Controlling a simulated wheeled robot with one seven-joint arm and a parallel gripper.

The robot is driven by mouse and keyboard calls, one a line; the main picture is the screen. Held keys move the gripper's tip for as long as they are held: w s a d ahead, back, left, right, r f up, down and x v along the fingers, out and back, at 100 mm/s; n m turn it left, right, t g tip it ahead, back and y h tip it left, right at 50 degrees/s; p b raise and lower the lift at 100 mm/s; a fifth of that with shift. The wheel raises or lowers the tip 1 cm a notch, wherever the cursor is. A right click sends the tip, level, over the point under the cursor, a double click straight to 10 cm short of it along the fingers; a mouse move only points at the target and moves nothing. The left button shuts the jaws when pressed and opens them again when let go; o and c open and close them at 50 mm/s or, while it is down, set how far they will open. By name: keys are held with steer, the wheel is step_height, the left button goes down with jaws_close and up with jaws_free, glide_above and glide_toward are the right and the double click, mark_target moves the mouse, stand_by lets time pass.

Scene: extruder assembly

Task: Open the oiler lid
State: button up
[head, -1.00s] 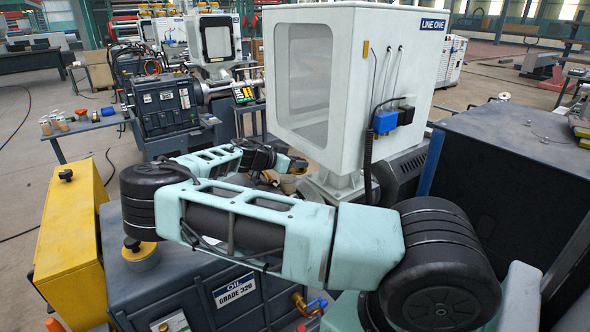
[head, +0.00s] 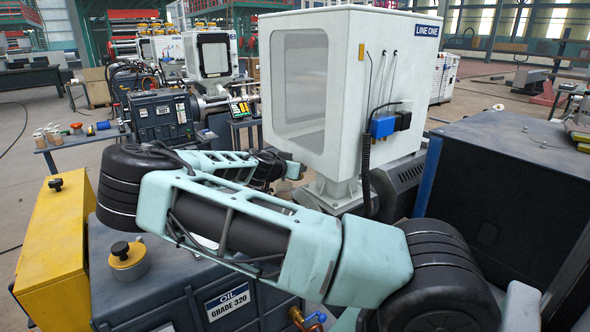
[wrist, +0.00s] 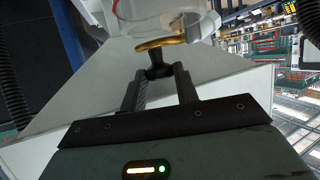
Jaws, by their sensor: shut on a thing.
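In the wrist view my gripper (wrist: 159,73) is shut on the black knob (wrist: 157,57) of a round brass-yellow lid (wrist: 160,43). A clear cylindrical cup (wrist: 165,12), the oiler body, shows just beyond the lid at the top edge. Lid and cup rim lie close together in the picture; I cannot tell whether they touch. In the head view my gripper (head: 294,170) is small and partly hidden by my arm, beside the white cabinet's base. A small cup (head: 284,188) shows just below it. The lid cannot be made out there.
The white LINE ONE cabinet (head: 385,80) stands close behind my gripper. A blue oil tank (head: 180,285) with a yellow, black-knobbed cap (head: 127,257) is at the lower left, beside a yellow box (head: 55,235). A dark cabinet (head: 510,170) stands at the right.

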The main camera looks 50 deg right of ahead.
steer(key=shift+r, duration=0.1)
steer(key=o, duration=0.9)
steer(key=shift+o, duration=0.2)
steer(key=shift+a, duration=0.5)
steer(key=b+v, duration=0.4)
steer(key=v, duration=1.2)
steer(key=shift+r, duration=0.3)
steer(key=shift+a, duration=0.1)
